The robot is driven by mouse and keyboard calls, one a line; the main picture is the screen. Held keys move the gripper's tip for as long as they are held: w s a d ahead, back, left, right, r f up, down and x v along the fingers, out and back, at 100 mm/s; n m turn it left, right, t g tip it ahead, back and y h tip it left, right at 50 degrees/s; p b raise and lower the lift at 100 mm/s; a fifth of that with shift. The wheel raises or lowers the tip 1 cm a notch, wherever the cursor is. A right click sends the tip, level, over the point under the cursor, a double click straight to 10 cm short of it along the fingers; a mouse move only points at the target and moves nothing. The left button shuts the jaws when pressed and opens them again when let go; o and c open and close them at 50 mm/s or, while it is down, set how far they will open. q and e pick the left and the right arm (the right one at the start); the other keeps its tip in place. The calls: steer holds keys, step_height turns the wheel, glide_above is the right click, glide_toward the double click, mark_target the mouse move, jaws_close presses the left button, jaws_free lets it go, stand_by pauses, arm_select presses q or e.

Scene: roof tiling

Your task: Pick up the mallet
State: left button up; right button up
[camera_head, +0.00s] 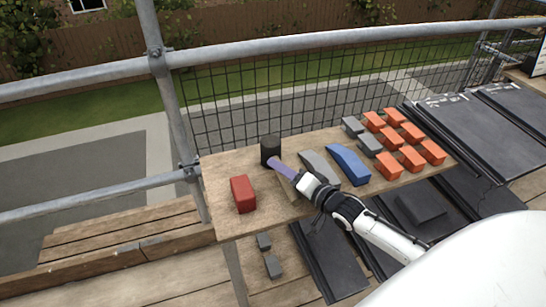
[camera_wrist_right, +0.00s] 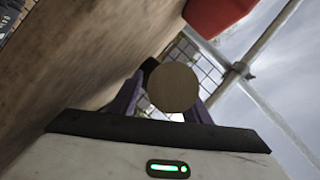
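The mallet stands out by its black cylindrical head (camera_head: 270,150) on the wooden plank near its far edge. In the right wrist view, its round tan handle end (camera_wrist_right: 173,87) faces the camera, with part of the dark head (camera_wrist_right: 150,68) behind it. My right gripper (camera_head: 282,167) reaches over the plank from the right, its purple fingers just beside the head. In the wrist view, the fingers (camera_wrist_right: 165,105) lie on either side of the handle end, which covers their tips; contact cannot be told. My left gripper is out of view.
On the plank (camera_head: 222,172) are a red block (camera_head: 243,194) left of the mallet, a grey curved piece (camera_head: 320,170), a blue curved piece (camera_head: 349,164) and several orange and grey blocks at right. A metal railing (camera_head: 300,43) with mesh runs behind. Dark tiles (camera_head: 480,125) lie at right.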

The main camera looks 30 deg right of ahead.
jaws_close()
steer(key=shift+r+p, duration=0.65)
steer(key=shift+r, duration=4.55)
steer(key=c, duration=0.8)
jaws_free()
jaws_close()
